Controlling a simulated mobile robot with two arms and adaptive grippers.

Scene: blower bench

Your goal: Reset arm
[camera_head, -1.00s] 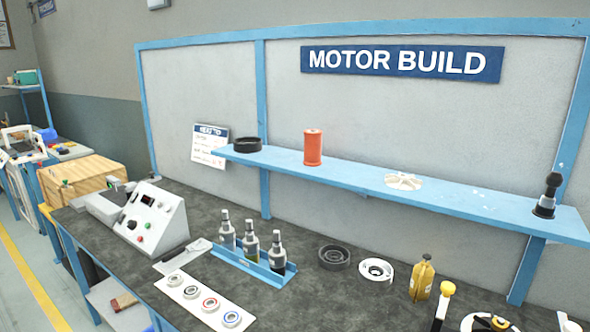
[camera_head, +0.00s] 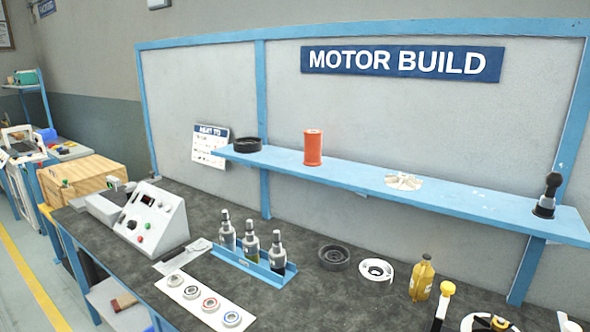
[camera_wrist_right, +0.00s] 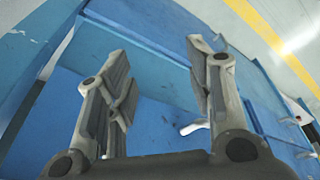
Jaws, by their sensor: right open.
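My right gripper (camera_wrist_right: 160,90) shows in the right wrist view with its two grey fingers spread apart. It is open and nothing is between the fingers. Blue surfaces fill the space behind it, with a pale floor and a yellow line at the top right. Neither gripper is in the head view, so I cannot tell there where my right gripper is relative to the bench (camera_head: 300,290). My left gripper is not in view.
On the bench are a control box (camera_head: 151,218), a blue rack (camera_head: 252,268) of bottles, a white strip (camera_head: 186,303) of rings and a yellow bottle (camera_head: 421,280). A blue shelf (camera_head: 450,195) holds an orange spool (camera_head: 313,148). Bare bench lies behind the rack.

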